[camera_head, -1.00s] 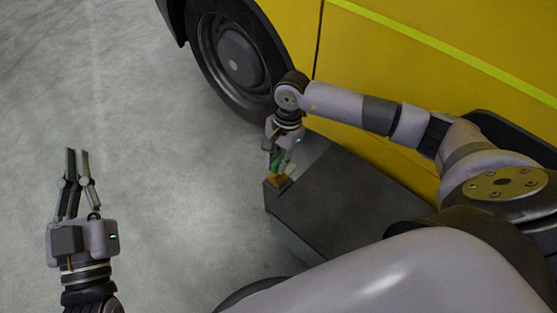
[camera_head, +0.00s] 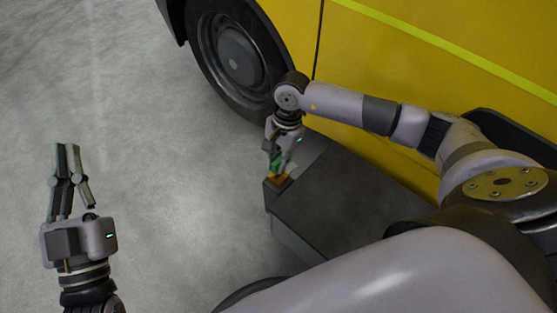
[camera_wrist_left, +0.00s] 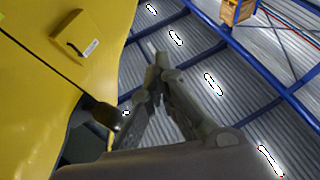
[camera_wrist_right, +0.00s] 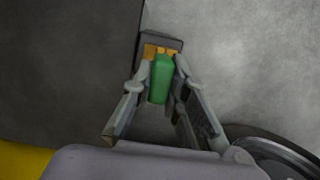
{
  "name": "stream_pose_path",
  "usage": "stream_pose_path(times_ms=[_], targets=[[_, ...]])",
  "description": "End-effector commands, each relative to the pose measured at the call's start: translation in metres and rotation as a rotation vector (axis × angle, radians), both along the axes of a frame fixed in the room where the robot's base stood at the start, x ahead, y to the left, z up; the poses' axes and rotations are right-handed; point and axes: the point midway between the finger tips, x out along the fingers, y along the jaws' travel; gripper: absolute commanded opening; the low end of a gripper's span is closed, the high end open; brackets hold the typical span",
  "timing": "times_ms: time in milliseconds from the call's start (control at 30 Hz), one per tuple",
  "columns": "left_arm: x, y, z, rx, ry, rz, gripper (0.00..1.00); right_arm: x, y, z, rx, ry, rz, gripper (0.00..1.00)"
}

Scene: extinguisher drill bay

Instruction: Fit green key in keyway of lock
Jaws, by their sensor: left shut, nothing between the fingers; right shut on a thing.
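The green key (camera_wrist_right: 160,82) is held between the fingers of my right gripper (camera_wrist_right: 161,64), which is shut on it. In the head view, my right gripper (camera_head: 279,155) points down with the green key (camera_head: 276,161) at its tips. The orange-brown lock (camera_head: 278,181) is directly below, at the near left corner of a dark box. In the right wrist view, the lock (camera_wrist_right: 151,49) shows just past the key's far end. The keyway is hidden, so I cannot tell whether the key is inside it. My left gripper (camera_head: 66,147) is shut and empty, over the floor.
The dark box (camera_head: 335,205) stands beside a yellow vehicle (camera_head: 420,65) with a black wheel (camera_head: 232,62). Open grey floor (camera_head: 165,190) lies between my left gripper and the box.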

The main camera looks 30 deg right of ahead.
Motion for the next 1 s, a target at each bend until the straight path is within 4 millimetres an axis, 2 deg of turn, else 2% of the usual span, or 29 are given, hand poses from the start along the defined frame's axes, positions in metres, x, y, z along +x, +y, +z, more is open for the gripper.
stream_pose_path(times_ms=[1000], targets=[[-0.010,0.000,0.017,-0.031,-0.107,-0.005,0.00,0.000,0.000,-0.006,0.000,0.000,0.000,0.00]])
